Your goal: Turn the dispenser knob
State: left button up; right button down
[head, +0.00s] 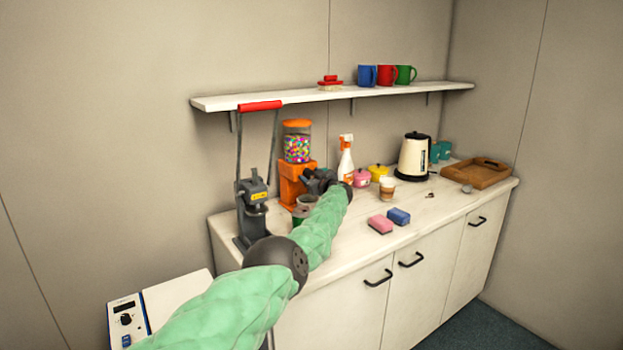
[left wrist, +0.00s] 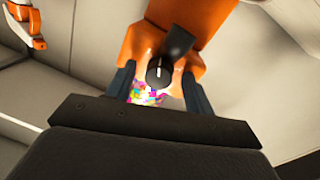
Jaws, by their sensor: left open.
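The orange candy dispenser (head: 289,190) stands on the counter with a clear globe of coloured candies (head: 298,148) on top. In the left wrist view, its orange body (left wrist: 205,20) appears upside down. Its round black knob (left wrist: 154,76) has a white mark pointing roughly along the picture's vertical. A dark spout-like part (left wrist: 181,40) is beside the knob. My left gripper (left wrist: 158,74) is open, with one finger on each side of the knob; I cannot tell whether they touch it. In the head view, my left gripper (head: 310,180) is at the dispenser's front and hides the knob. My right gripper is not in view.
A grey lever press (head: 252,205) with a red handle stands left of the dispenser. A spray bottle (head: 345,160), pots, kettle (head: 413,157) and sponges (head: 380,224) are to the right. A shelf (head: 300,96) runs above.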

pick_arm(q)
jog(key=c, duration=1)
